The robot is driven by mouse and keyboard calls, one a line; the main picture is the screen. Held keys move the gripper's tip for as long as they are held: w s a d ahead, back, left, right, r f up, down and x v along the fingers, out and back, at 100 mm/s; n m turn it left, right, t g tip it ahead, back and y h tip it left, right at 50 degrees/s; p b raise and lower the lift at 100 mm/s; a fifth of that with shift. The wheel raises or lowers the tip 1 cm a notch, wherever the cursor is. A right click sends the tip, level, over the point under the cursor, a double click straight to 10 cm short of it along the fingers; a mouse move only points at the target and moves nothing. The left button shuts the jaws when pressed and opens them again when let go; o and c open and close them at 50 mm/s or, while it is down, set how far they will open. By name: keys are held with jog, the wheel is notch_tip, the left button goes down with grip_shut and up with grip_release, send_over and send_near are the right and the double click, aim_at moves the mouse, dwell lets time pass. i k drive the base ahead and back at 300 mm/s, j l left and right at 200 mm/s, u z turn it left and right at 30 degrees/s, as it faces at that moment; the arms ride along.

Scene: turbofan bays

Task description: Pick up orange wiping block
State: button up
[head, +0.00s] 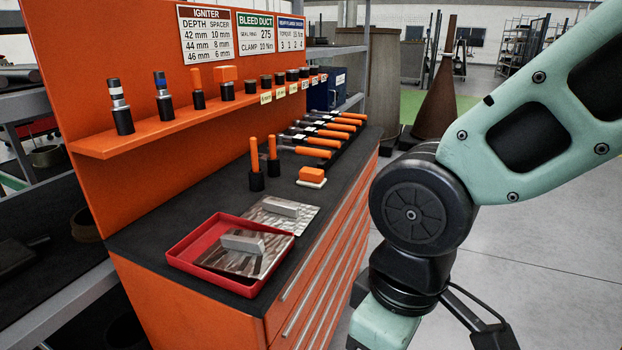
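The orange wiping block (311,175) lies on the dark bench top, right of the middle, near the bench's front edge. It has an orange upper part on a pale white base. My gripper (427,338) is low at the right, beyond the front of the bench and apart from the block. Its black fingers show wide apart on either side of my wrist, so it looks open. The lower part is cut off by the frame edge, and my wrist hides the space between the fingers.
A red tray (185,258) with metal sheet and a grey block sits at the bench's front left. Two orange-handled tools (273,150) stand left of the wiping block. Several orange-handled tools (318,153) lie behind it. An orange shelf (150,130) overhangs the back.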

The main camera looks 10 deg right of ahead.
aim_at(309, 177)
jog(key=u, duration=0.5)
jog(key=i+l+u, duration=0.35)
jog(key=l, duration=0.15)
jog(key=l+u, duration=0.15)
jog(key=l, duration=0.15)
